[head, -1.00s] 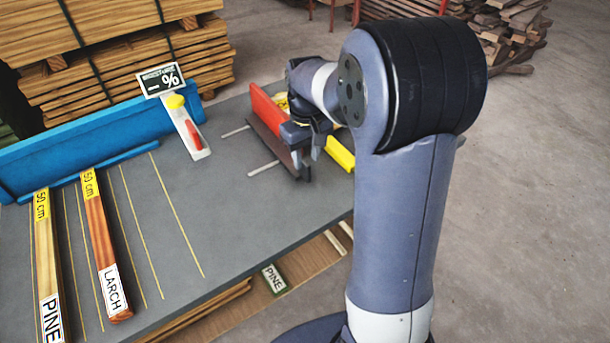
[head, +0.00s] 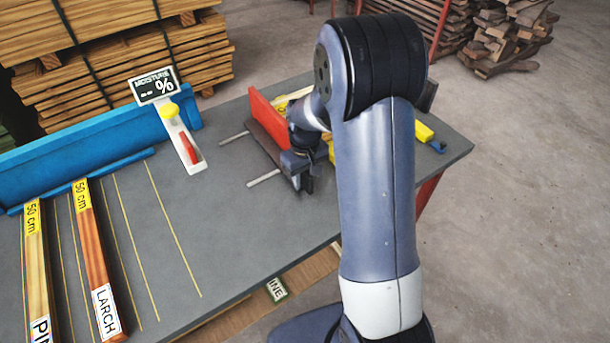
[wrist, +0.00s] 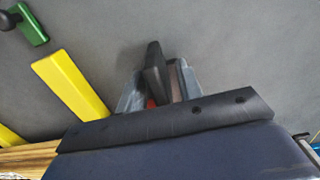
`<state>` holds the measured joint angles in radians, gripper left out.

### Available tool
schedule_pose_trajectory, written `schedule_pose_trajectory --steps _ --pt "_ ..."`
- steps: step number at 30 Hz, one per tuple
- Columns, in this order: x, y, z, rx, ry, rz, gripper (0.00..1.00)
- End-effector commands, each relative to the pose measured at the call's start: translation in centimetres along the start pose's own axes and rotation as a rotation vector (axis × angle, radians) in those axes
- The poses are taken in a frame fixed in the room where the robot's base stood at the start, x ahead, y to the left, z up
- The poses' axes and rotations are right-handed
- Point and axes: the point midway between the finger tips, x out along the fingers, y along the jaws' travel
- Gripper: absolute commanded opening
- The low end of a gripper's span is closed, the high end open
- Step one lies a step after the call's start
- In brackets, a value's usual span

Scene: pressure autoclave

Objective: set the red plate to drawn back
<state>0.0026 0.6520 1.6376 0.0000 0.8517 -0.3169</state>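The red plate (head: 262,112) stands upright on the grey bench in the head view, with a dark brown face towards the front. Two pale rods stick out to its left. My gripper (head: 300,168) is low at the plate's near end, partly hidden by my own arm. In the wrist view, a black handle-like part (wrist: 154,66) shows between the grey fingers of my gripper (wrist: 158,88), with a little red below it. I cannot tell whether the fingers press on it.
A yellow block (head: 424,132) lies right of my arm; a yellow bar (wrist: 70,84) and a green handle (wrist: 28,22) show in the wrist view. A blue fence (head: 90,135), a moisture sign (head: 153,86) and labelled boards (head: 97,265) are left.

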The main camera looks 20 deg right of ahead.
Motion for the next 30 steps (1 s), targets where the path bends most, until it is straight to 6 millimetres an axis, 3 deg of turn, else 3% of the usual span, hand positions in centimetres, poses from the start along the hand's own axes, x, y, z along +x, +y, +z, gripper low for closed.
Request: schedule_pose_trajectory --steps 4,16,30 --pt "-0.02 0.00 0.01 0.000 0.000 0.000 0.33" --pt "-0.04 0.00 0.01 0.000 0.000 0.000 0.00" --pt "-0.03 -0.41 -0.02 -0.001 0.000 0.000 0.00"
